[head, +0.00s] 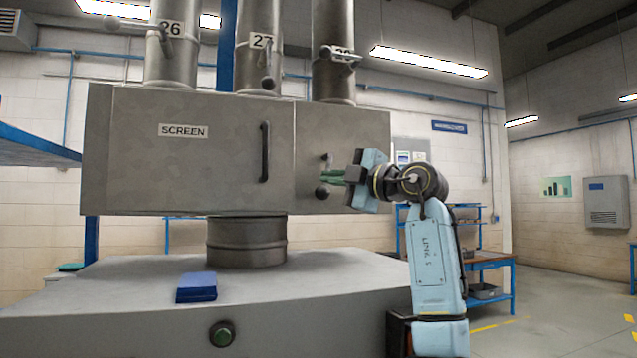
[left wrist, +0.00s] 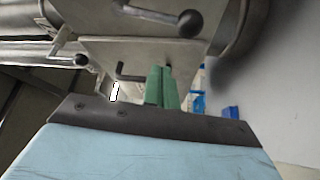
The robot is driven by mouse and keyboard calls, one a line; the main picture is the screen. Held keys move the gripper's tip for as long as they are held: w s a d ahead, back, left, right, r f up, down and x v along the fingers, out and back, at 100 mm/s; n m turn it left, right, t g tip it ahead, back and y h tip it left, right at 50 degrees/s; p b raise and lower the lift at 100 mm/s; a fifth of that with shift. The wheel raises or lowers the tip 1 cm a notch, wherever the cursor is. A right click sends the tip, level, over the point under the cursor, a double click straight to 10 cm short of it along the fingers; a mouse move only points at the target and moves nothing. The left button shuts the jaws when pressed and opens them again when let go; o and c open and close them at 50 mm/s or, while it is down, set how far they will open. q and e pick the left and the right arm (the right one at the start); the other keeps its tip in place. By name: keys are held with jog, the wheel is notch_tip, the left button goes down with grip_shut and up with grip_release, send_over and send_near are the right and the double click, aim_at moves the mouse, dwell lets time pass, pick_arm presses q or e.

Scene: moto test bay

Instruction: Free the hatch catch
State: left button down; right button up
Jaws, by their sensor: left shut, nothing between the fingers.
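The grey hatch box labelled SCREEN (head: 190,150) stands above the table, with a dark vertical bar handle (head: 264,152) on its front. Its front panel looks flush. Right of a seam, a small catch with a dark round knob (head: 322,192) sits on the box; a short peg shows just above it. My left gripper (head: 335,177) has green fingers, shut and empty, beside the knob and peg at the box's right part. I cannot tell whether they touch. In the left wrist view the closed green fingers (left wrist: 162,88) point toward a grey panel with a dark-knobbed lever (left wrist: 190,23). My right gripper is out of view.
Three numbered pipes with lever handles rise from the box; one is pipe 26 (head: 172,45). A drum-like neck (head: 247,241) joins the box to the grey table (head: 130,300).

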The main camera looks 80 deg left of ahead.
pick_arm(q)
jog(key=v, duration=0.4)
jog(key=shift+w+d, duration=0.15)
jog(key=shift+w, duration=0.05)
jog(key=shift+s, duration=0.1)
